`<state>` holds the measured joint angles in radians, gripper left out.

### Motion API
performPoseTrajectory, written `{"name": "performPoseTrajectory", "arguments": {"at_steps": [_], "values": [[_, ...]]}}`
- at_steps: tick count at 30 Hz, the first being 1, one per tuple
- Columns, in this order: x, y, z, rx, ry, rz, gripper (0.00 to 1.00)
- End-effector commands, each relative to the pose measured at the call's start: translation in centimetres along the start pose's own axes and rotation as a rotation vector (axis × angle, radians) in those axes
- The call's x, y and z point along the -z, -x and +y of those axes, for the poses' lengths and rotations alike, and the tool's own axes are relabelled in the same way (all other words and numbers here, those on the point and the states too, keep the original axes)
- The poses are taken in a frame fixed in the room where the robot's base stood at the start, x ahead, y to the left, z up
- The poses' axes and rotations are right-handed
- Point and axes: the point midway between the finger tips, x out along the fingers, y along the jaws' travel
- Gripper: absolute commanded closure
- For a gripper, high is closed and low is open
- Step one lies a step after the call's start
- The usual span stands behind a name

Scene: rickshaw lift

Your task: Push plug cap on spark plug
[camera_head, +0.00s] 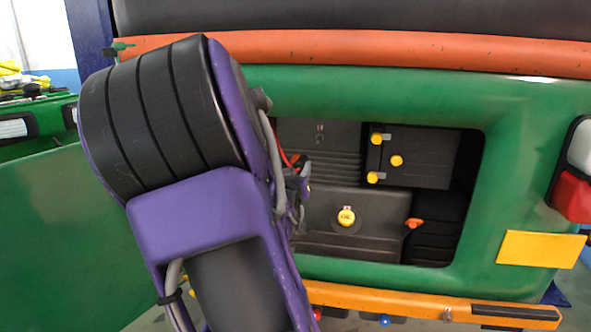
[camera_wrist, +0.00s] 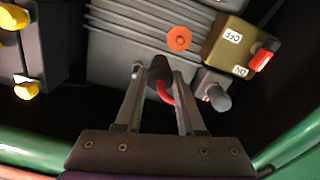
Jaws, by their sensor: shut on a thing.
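In the wrist view my gripper (camera_wrist: 157,78) is shut on a dark plug cap (camera_wrist: 160,69). A short red cable (camera_wrist: 165,92) shows between the fingers just below the cap. The cap is in front of a grey ribbed engine block (camera_wrist: 110,45). A small silvery fitting (camera_wrist: 137,70) shows by the left fingertip; I cannot tell whether it is the spark plug. Whether the cap touches or covers the plug is hidden. In the head view my arm hides most of my gripper, at the left side of the engine bay opening.
An orange disc (camera_wrist: 179,38) is beyond the fingers. The green body frame (camera_head: 390,82) surrounds the bay; a yellow cap (camera_head: 346,216) is inside.

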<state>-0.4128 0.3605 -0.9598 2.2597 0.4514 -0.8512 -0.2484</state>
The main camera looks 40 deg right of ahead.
Motion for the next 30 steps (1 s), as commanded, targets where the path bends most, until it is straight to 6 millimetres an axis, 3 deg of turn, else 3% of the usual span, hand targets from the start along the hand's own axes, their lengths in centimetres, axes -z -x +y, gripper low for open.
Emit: {"name": "performPoseTrajectory", "arguments": {"at_steps": [30], "values": [[3.4, 2.5, 4.2, 0.0, -0.002, 0.0, 1.0]]}}
